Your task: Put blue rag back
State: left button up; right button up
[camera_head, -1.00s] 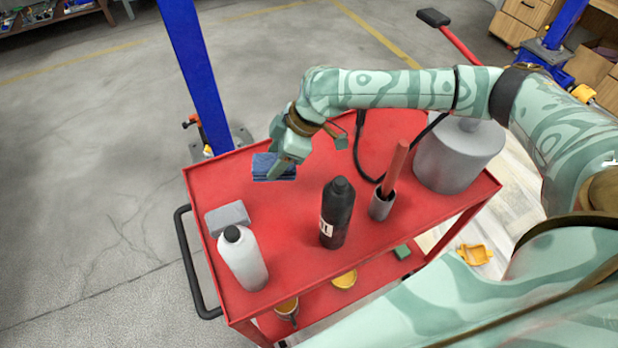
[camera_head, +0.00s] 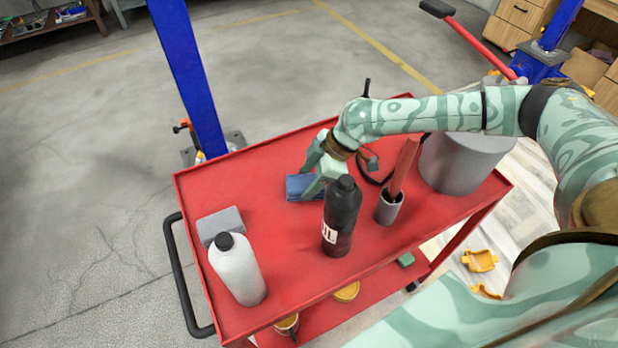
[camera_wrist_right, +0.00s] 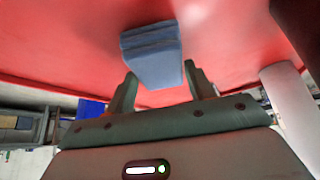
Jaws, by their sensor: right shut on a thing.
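The blue rag (camera_head: 300,187), a folded stack of cloth, is at the fingertips of my right gripper (camera_head: 312,178), over the far middle part of the red trolley top (camera_head: 255,205). In the right wrist view the rag (camera_wrist_right: 152,55) sits between the two fingers (camera_wrist_right: 160,76), which are shut on it. The rag is low over the red surface; I cannot tell whether it touches it. The fingers hide part of the rag in the head view. My left gripper is not in view.
A grey block (camera_head: 220,224) and a white bottle (camera_head: 237,270) stand at left. A large grey cylinder (camera_head: 462,162) is at right. The trolley's middle left is clear.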

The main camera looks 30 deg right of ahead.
jog(key=o, duration=1)
jog(key=shift+r, duration=0.1)
jog(key=p+v, duration=0.4)
jog(key=v, duration=0.8)
